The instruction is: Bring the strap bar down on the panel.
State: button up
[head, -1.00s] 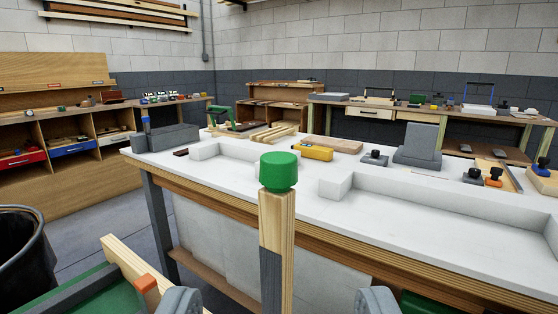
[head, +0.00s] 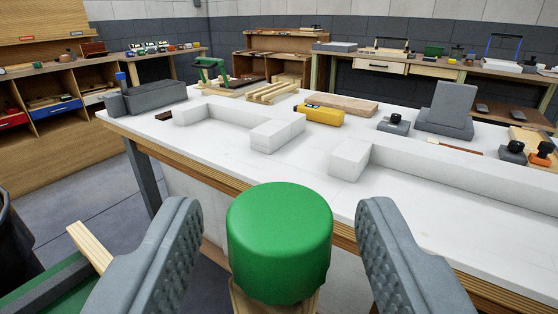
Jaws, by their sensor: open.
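The upright wooden strap bar (head: 240,302) carries a large green knob (head: 279,240) on its top end. The knob fills the lower middle of the head view, and only a little of the wood shows under it. My gripper (head: 280,208) is open, with one grey ridged finger on each side of the knob. Clear gaps show between the fingers and the knob. I cannot make out the panel for certain. A green surface with a pale wooden strip (head: 90,247) shows at the lower left, partly hidden by the left finger.
A white-topped workbench (head: 215,160) stands just beyond the knob. It bears white blocks (head: 277,134), a yellow tool (head: 318,115), a wooden board (head: 340,104) and a grey block on a base (head: 447,108). A dark bin (head: 8,230) is at the left edge.

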jog(key=shift+w, duration=0.85)
grip_shut()
jog(key=s+a+f+n+t+y, duration=0.1)
jog(key=s+a+f+n+t, duration=0.15)
jog(key=s+a, duration=0.35)
jog(key=s+a+f+n+t, duration=0.25)
jog(key=s+a, duration=0.25)
jog(key=s, duration=0.4)
jog(key=s+a+f, duration=0.3)
jog(key=s+f, duration=0.1)
jog(key=f, duration=0.4)
jog(key=s+a+f, duration=0.3)
jog(key=s+f, duration=0.2)
jog(key=f, duration=0.4)
jog(key=shift+s+a, duration=0.25)
jog(key=shift+a, duration=0.1)
